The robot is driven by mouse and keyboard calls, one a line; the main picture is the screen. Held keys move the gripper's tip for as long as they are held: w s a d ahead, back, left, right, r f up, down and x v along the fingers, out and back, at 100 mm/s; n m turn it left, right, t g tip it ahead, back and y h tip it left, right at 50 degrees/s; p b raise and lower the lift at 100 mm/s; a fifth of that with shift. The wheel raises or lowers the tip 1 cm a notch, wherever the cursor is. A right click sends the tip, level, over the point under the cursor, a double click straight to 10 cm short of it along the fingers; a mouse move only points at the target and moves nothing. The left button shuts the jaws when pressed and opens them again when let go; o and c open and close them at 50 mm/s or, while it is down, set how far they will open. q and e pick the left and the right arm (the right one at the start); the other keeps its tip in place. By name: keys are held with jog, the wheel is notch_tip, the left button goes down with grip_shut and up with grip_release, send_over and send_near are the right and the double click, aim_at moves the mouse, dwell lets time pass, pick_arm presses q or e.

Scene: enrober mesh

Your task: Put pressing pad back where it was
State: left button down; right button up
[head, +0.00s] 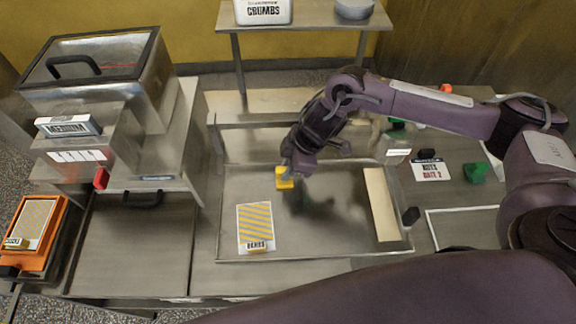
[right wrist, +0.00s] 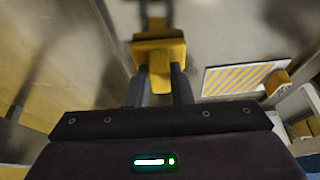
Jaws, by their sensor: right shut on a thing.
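My right gripper (head: 286,168) is shut on a yellow piece (head: 285,180), which I take to be the pressing pad. In the right wrist view the yellow piece (right wrist: 158,48) shows a wide top and a narrower stem between the two dark fingers (right wrist: 160,88). It is over the metal tray (head: 320,235), right of and beyond a yellow-and-grey striped card (head: 255,220). Whether it touches the tray I cannot tell. The striped card also shows right of the fingers in the right wrist view (right wrist: 232,78). My left gripper is not in view.
A pale strip (head: 380,205) lies at the tray's right side. A metal machine (head: 120,110) with a lidded top stands left, beside an orange tray (head: 35,235). A green block (head: 475,172) and a white sign (head: 431,170) are at right.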

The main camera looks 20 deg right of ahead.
jog(key=o, duration=0.8)
jog(key=shift+f, duration=0.1)
jog(key=shift+o, duration=0.2)
jog(key=b+v, duration=0.1)
jog(key=v, duration=1.1)
